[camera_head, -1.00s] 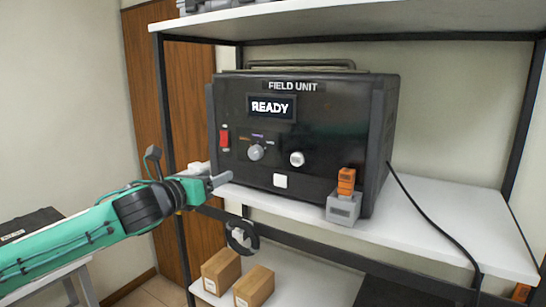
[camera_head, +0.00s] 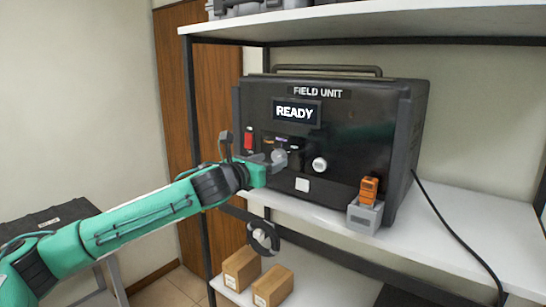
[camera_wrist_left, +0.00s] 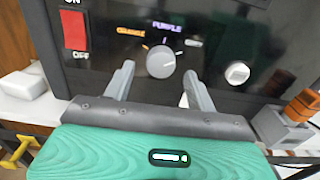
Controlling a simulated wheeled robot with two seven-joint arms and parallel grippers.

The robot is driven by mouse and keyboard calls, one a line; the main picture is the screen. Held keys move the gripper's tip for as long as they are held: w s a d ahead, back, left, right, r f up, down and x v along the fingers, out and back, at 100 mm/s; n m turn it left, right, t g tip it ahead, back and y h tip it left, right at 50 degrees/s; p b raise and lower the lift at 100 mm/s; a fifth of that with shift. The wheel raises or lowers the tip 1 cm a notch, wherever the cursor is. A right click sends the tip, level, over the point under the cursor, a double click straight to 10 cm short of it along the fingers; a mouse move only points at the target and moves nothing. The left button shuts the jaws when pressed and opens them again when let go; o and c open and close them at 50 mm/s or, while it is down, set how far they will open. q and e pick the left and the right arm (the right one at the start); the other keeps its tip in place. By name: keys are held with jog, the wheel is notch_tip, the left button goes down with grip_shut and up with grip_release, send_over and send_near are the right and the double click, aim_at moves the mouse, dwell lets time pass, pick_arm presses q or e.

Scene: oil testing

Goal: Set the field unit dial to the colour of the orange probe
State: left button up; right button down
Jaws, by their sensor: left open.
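The black field unit (camera_head: 345,135) stands on the white shelf, its display reading READY. Its grey dial (camera_head: 279,156) is partly behind my left gripper (camera_head: 270,160) in the head view. In the left wrist view the dial (camera_wrist_left: 161,62) has ORANGE, PURPLE and a grey label around it; its white mark points up near PURPLE. My left gripper (camera_wrist_left: 155,92) is open, its fingers either side of and short of the dial, apart from it. The orange probe (camera_head: 368,188) sits in a grey holder (camera_head: 365,214) at the unit's front right. My right gripper is not in view.
A red ON/OFF switch (camera_wrist_left: 74,30) is left of the dial and a second pale knob (camera_head: 319,164) is right of it. A white button (camera_head: 302,185) is below. A black cable (camera_head: 455,235) crosses the shelf. Cardboard boxes (camera_head: 272,287) lie on the lower shelf.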

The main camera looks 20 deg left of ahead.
aim_at(279, 156)
pick_arm(q)
jog(key=shift+x, duration=1.1)
jog(key=c, duration=1)
